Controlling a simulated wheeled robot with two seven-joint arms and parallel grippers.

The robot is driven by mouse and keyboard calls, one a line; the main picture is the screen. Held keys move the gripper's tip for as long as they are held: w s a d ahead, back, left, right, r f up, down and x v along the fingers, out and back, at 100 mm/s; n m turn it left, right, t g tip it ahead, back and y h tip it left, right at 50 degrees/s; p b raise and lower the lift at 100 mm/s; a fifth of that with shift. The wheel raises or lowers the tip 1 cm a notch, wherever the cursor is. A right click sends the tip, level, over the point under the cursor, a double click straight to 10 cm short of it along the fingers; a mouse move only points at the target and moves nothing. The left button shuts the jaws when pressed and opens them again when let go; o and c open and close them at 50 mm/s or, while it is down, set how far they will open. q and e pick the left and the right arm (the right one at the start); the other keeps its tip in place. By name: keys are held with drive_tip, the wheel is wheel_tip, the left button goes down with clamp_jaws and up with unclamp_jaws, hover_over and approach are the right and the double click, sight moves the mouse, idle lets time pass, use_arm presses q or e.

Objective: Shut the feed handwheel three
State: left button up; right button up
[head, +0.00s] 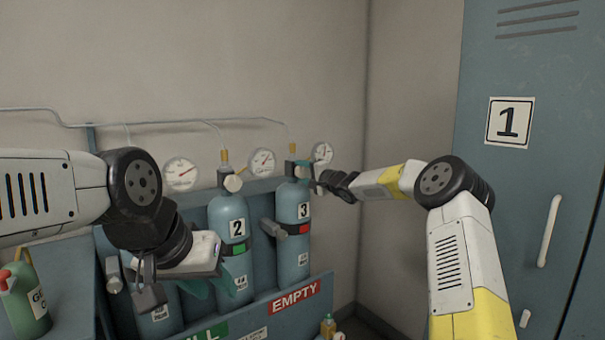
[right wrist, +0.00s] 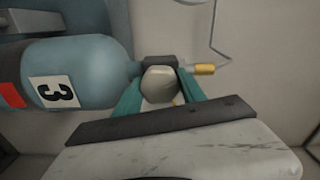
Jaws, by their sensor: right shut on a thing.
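Cylinder three (head: 293,235) stands at the right of the rack, and its label "3" (right wrist: 57,92) shows sideways in the right wrist view. The pale feed handwheel three (right wrist: 159,85) sits at the valve on its top. My right gripper (head: 306,172) is at that valve, with its teal fingers on either side of the handwheel in the right wrist view (right wrist: 160,98), shut on it. My left gripper (head: 212,283) is in front of the left cylinders, its teal fingers pointing right and down. The gap between its fingers is not clear.
Cylinder two (head: 229,240) stands left of cylinder three, and another cylinder is partly hidden behind my left arm. Gauges (head: 262,162) and thin pipes line the wall. A red "EMPTY" sign (head: 295,297) marks the rack front. A tall blue locker (head: 500,190) stands at right; a green can (head: 24,300) is at lower left.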

drive_tip(key=m, duration=0.5)
drive_tip(key=shift+f, duration=0.2)
idle(0.4)
drive_tip(key=o, duration=1.4)
drive_tip(key=shift+c, duration=0.2)
drive_tip(key=shift+r, duration=0.1)
drive_tip(key=shift+s+d, duration=0.1)
drive_tip(key=shift+s, duration=0.1)
drive_tip(key=v, duration=0.7)
drive_tip(key=shift+s, duration=0.15)
